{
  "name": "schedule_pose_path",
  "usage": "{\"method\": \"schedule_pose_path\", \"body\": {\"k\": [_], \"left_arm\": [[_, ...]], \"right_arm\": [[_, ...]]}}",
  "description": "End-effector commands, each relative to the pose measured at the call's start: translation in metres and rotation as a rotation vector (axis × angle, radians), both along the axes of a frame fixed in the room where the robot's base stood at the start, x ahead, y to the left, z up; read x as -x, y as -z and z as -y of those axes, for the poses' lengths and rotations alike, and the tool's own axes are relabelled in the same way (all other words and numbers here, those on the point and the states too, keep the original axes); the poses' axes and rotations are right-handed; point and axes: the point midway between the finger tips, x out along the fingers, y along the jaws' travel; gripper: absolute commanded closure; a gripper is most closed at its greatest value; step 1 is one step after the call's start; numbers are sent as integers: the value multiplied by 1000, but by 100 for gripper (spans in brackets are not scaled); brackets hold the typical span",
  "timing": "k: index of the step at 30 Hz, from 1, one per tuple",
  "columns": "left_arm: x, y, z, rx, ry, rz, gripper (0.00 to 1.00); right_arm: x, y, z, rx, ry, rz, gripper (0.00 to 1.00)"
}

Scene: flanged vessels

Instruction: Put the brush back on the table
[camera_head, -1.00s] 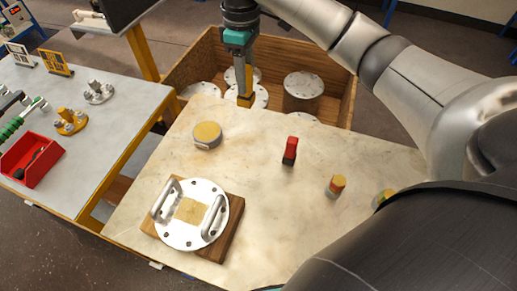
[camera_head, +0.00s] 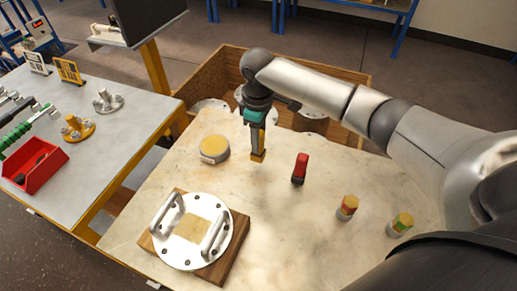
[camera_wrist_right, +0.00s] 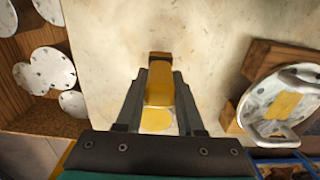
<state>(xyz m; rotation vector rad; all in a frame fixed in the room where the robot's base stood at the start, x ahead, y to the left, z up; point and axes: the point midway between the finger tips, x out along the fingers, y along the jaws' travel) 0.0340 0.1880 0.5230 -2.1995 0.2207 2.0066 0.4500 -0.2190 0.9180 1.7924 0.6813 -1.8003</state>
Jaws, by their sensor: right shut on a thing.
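The brush, a narrow yellow block with a brown end (camera_head: 258,155), hangs upright from my right gripper (camera_head: 256,123). My right gripper is shut on it. In the right wrist view the brush (camera_wrist_right: 160,88) lies between both fingers. Its lower end is over the far part of the pale stone-topped table (camera_head: 275,215), close to the surface; I cannot tell whether it touches. My left gripper is not in view.
A round yellow-topped tin (camera_head: 214,149) is just left of the brush, and a red-and-black item (camera_head: 300,168) is to its right. Two small jars (camera_head: 347,207) stand farther right. A handled flange plate (camera_head: 187,250) sits on a wooden block in front. A wooden crate (camera_head: 347,82) is behind.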

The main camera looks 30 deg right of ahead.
Motion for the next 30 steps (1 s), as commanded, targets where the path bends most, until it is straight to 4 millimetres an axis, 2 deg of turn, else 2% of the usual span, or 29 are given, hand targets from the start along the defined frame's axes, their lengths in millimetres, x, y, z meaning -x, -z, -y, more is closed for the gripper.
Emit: {"method": "schedule_pose_path", "body": {"k": [3,7,18,19,27,30], "left_arm": [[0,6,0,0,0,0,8],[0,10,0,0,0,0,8],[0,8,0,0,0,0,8],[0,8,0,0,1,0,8],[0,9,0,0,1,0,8],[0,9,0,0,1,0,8]], "right_arm": [[1,20,-1,-1,1,-3,100],[1,37,0,0,0,-3,100],[0,39,0,-1,-1,-1,100],[0,40,0,1,0,-1,62],[0,40,0,0,0,-1,33],[0,40,0,0,0,-1,33]]}}
